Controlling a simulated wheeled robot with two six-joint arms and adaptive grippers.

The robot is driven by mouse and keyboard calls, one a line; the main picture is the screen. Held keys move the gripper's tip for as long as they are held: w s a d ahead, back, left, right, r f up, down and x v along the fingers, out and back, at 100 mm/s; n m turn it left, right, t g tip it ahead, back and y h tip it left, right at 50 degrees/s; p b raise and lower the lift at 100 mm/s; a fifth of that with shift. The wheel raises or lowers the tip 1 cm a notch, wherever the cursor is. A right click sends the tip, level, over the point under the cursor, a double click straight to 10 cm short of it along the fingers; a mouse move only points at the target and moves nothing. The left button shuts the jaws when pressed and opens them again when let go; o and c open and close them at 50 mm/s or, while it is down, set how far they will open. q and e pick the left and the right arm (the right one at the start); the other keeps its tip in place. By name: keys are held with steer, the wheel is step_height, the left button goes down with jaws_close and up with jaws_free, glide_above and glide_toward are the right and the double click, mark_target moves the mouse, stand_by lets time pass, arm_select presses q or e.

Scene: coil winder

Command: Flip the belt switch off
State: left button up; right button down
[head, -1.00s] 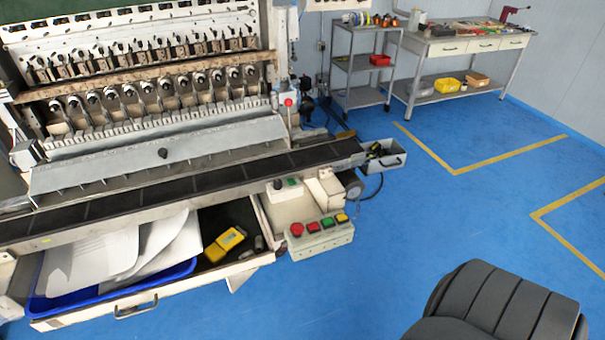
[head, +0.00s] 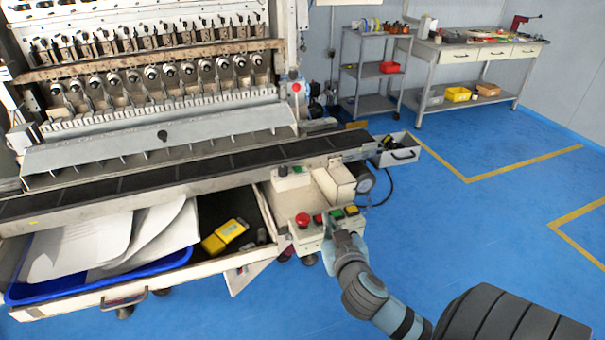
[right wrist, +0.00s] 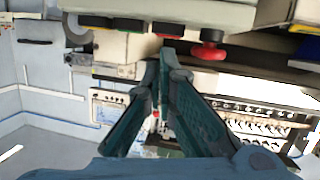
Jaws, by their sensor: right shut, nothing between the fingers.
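A small white switch box (head: 292,179) with a dark knob and a green part sits at the front of the conveyor belt (head: 190,172); whether it is the belt switch I cannot tell. Below it is a button panel (head: 309,240) with a red mushroom button (head: 303,220), a red, a green and a yellow button. My right gripper (head: 342,236) is shut and empty, at the panel's front right side. In the right wrist view its fingertips (right wrist: 163,62) come together near the panel's underside, and the red mushroom button (right wrist: 208,50) shows beside them. My left gripper is out of view.
An open drawer (head: 95,300) with a blue tray, papers and a yellow item juts out at the left. A small metal bin (head: 402,156) hangs at the belt's right end. The blue floor at right is clear.

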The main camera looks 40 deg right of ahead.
steer(key=w+r+t, duration=0.5)
steer(key=r, duration=0.5)
steer(key=shift+r+n+y, duration=0.3)
steer(key=shift+y, duration=0.1)
steer(key=r+p, duration=0.1)
steer(key=p, duration=0.1)
glide_above(298, 169)
steer(key=s, duration=0.1)
steer(key=shift+s+r, duration=0.2)
steer(key=f, duration=0.1)
steer(key=f+b, duration=0.1)
steer(key=s+f+b, duration=0.1)
steer(key=f, duration=0.1)
steer(key=shift+a+f, duration=0.1)
steer(key=shift+a, duration=0.15)
